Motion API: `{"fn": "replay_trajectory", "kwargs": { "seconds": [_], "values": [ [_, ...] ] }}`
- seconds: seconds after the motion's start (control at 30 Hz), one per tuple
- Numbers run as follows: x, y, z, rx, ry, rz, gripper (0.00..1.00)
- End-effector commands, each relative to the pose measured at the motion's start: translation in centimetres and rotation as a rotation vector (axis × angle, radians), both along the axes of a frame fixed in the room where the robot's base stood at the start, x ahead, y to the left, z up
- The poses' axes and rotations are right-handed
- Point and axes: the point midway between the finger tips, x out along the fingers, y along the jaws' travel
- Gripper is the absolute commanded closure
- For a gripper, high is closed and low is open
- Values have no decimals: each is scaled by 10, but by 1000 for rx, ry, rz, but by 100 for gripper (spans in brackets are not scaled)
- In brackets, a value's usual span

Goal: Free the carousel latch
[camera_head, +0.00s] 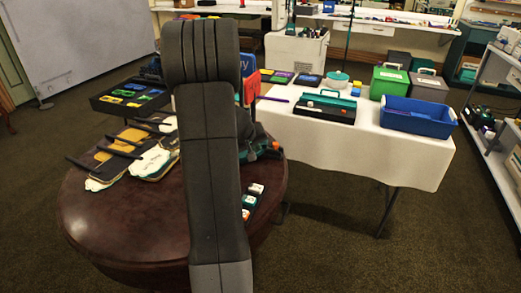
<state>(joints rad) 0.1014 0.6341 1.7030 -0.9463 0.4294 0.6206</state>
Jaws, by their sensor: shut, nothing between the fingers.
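I cannot make out a carousel or its latch in the head view. My own dark arm stands upright across the middle and hides part of the scene. My gripper does not show. A round dark-red wooden table (108,222) is at the left and centre, partly behind my arm.
Several dark, tan and white flat pieces (155,162) lie on the round table's left. Behind it is a black tray (115,104). A white-clothed table (350,146) at right holds a toolbox (325,107), blue bin (417,122) and green box (387,84). Carpet (335,245) in front is clear.

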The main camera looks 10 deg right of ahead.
Motion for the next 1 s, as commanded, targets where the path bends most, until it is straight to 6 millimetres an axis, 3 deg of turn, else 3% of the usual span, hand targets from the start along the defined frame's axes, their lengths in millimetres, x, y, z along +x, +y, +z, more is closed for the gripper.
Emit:
{"fn": "replay_trajectory", "kwargs": {
  "seconds": [0.03,0.1,0.4,1.0],
  "values": [
    [-5,5,16,-1,-8,2,100],
    [-12,11,28,-1,-7,3,100],
    [-34,30,66,-1,-6,1,100],
    [-39,33,72,-1,-2,0,100]
  ]
}}
